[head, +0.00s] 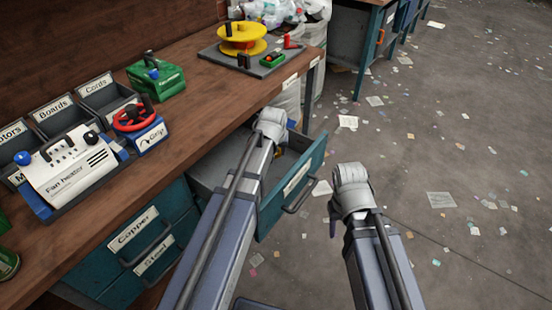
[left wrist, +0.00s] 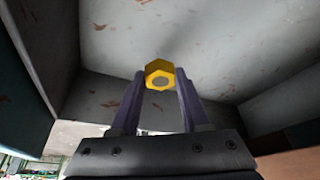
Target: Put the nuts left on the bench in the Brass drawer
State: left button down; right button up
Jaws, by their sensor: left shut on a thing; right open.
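A yellow hex nut (left wrist: 160,75) is held between the two fingertips of my left gripper (left wrist: 160,82). In the head view my left gripper (head: 272,128) is over the open drawer (head: 210,172), and a bit of yellow shows beside it, too small to identify. The left wrist view shows grey scuffed drawer walls around the nut. The teal drawer front (head: 290,190) has a label I cannot read. My right gripper (head: 352,188) is open, right of the drawer above the floor, its fingers mostly hidden. I see no loose nuts on the bench (head: 215,110).
Drawers labelled Copper (head: 133,230) and Steel (head: 155,258) are shut. On the bench are a fan heater (head: 75,170), labelled bins (head: 55,118), a green box (head: 157,82), a red-wheeled Grip box (head: 140,130) and a tray (head: 215,52) with a yellow spool. Floor at right is open, with litter.

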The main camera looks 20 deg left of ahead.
aim_at(276, 157)
pick_arm(q)
jog(key=shift+f+b, duration=0.55)
jog(key=shift+f, duration=0.55)
pick_arm(e)
jog(key=shift+f, duration=1.05)
pick_arm(q)
jog(key=shift+f+b, duration=0.65)
pick_arm(e)
jog(key=shift+f, duration=0.65)
pick_arm(q)
jog(key=shift+c, duration=1.9)
grip_release()
jog(key=shift+r, duration=0.15)
pick_arm(e)
jog(key=shift+r, duration=0.15)
pick_arm(q)
jog(key=shift+r+p, duration=0.55)
jog(key=shift+p, duration=0.1)
jog(key=p+v, duration=1.1)
jog(key=v, duration=0.1)
pick_arm(e)
notch_tip(276, 157, up, 12)
pick_arm(q)
jog(key=shift+w, duration=0.1)
